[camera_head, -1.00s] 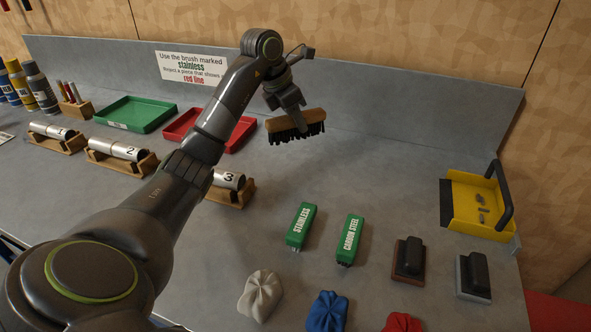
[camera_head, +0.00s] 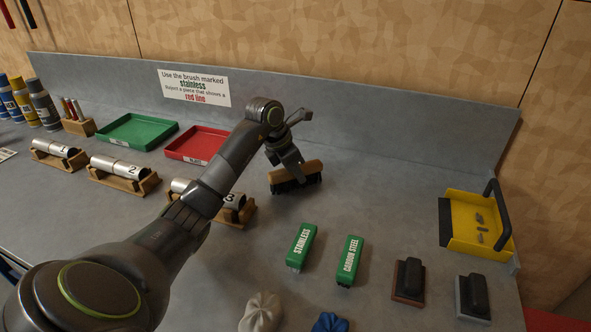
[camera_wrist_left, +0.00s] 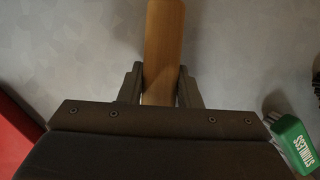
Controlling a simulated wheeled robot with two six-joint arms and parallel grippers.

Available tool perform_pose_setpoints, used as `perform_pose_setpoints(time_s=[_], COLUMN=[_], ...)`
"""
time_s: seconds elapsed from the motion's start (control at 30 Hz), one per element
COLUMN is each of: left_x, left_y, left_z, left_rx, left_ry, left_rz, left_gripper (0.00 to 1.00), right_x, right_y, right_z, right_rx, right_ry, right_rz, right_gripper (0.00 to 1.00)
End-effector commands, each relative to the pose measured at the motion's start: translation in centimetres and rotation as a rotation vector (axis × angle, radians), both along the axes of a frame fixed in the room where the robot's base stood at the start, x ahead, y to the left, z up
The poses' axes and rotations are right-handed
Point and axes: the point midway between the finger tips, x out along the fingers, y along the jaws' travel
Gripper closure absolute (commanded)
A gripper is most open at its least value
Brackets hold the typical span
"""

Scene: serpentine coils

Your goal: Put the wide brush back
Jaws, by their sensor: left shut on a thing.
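The wide brush (camera_head: 311,169) has a long wooden back and dark bristles. My left gripper (camera_head: 293,171) is shut on it, with a finger on each side of the wooden back. In the left wrist view the wooden back (camera_wrist_left: 163,45) runs away from between the fingers (camera_wrist_left: 160,88). The brush is bristles down, at or just above the grey bench, right of the red tray and behind the green brushes. I cannot tell whether the bristles touch the bench. My right gripper is out of view.
Green brushes marked stainless (camera_head: 301,247) and carbon steel (camera_head: 349,260) lie in front. The red tray (camera_head: 186,157), green tray (camera_head: 128,145) and numbered tubes in wooden cradles (camera_head: 124,188) are left. A yellow caddy (camera_head: 462,240) stands right. The bench between brush and caddy is clear.

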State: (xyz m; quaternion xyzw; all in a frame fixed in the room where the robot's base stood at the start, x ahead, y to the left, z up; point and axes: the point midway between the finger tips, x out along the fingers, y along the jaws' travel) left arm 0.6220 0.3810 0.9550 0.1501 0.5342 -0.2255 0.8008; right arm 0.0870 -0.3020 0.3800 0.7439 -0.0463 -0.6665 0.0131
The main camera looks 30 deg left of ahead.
Motion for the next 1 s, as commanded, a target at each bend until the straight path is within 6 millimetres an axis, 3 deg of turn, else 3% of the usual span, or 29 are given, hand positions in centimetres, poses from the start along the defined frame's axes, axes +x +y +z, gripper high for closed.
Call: perform_pose_setpoints(time_s=[0.03,0.07,0.23,0.67,1.0], left_x=[0.0,0.0,0.0,-0.2,-2.5], left_y=[0.0,0.0,0.0,0.2,1.7], left_z=[-0.3,-0.3,-0.2,0.8,7.5], left_rx=[0.0,0.0,0.0,0.001,0.003], left_ry=[0.0,0.0,0.0,-0.002,-0.004], left_rz=[0.0,0.0,0.0,0.0,0.001], left_gripper=[0.92,0.68,0.48,0.48,0.48], right_x=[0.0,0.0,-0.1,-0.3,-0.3], right_y=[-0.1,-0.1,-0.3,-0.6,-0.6], right_z=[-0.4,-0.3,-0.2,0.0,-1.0], right_rx=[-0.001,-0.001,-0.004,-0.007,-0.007], right_ry=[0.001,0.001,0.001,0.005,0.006], right_rz=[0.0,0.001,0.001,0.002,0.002], right_gripper=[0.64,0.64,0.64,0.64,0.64])
